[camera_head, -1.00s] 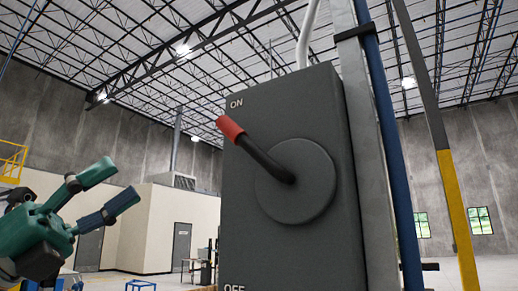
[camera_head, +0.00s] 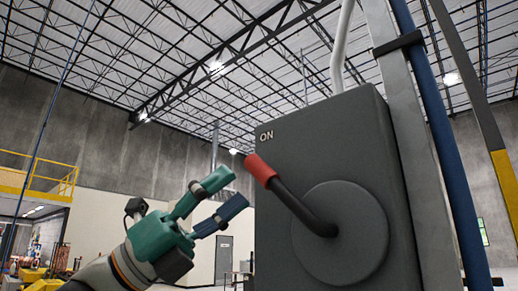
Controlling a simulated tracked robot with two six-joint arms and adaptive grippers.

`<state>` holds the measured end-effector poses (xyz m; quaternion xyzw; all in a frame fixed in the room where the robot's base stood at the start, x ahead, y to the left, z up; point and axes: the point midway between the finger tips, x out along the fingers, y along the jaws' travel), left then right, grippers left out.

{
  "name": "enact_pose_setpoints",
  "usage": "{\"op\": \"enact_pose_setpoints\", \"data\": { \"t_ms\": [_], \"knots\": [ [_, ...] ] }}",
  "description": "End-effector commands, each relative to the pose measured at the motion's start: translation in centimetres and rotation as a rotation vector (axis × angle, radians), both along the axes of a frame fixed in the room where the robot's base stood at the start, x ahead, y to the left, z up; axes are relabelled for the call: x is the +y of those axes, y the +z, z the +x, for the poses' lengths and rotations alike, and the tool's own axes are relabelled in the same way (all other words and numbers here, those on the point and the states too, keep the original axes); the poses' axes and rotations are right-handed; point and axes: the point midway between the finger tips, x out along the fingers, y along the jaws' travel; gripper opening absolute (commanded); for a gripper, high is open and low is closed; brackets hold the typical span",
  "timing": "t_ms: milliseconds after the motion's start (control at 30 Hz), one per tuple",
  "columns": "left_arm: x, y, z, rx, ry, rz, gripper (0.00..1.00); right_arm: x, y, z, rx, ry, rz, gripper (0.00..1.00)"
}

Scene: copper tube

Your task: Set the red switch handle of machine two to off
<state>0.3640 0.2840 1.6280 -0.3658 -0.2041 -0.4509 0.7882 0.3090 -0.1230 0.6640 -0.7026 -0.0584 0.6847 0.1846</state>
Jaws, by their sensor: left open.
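The dark grey switch box (camera_head: 375,140) fills the right half of the head view. Its handle (camera_head: 293,200) is a black lever with a red grip (camera_head: 261,169), rising up and left from a round hub (camera_head: 345,255). The red end lies just below the ON label (camera_head: 266,136). The OFF label is not in the picture. My left gripper (camera_head: 226,195), with green and dark blue fingers, is open and empty. It shows left of the red grip and slightly lower, with a small gap between them in the picture. My right gripper is not in view.
A grey post and blue pipe (camera_head: 437,125) run up the box's right side, with a yellow and dark column (camera_head: 502,165) farther right. A white conduit (camera_head: 339,50) rises from the box top. A yellow railing (camera_head: 45,180) stands far left.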

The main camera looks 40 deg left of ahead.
Motion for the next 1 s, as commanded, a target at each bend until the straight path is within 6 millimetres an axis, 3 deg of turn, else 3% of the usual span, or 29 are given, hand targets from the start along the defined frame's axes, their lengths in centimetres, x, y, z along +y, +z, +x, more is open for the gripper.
{"op": "enact_pose_setpoints", "data": {
  "t_ms": [100, 300, 733, 1000],
  "knots": [
    [-1.5, 2.1, 1.3, -0.001, -0.005, 0.0, 0.52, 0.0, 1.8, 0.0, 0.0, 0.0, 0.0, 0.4],
    [-2.9, 3.6, 2.7, -0.001, -0.002, -0.001, 0.52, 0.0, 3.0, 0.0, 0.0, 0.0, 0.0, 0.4],
    [-3.5, 3.9, 3.2, 0.001, 0.001, 0.0, 0.52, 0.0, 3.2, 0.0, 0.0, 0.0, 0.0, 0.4],
    [-3.5, 3.9, 3.2, 0.001, 0.001, 0.0, 0.08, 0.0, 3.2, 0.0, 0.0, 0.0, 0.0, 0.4]
  ]
}}
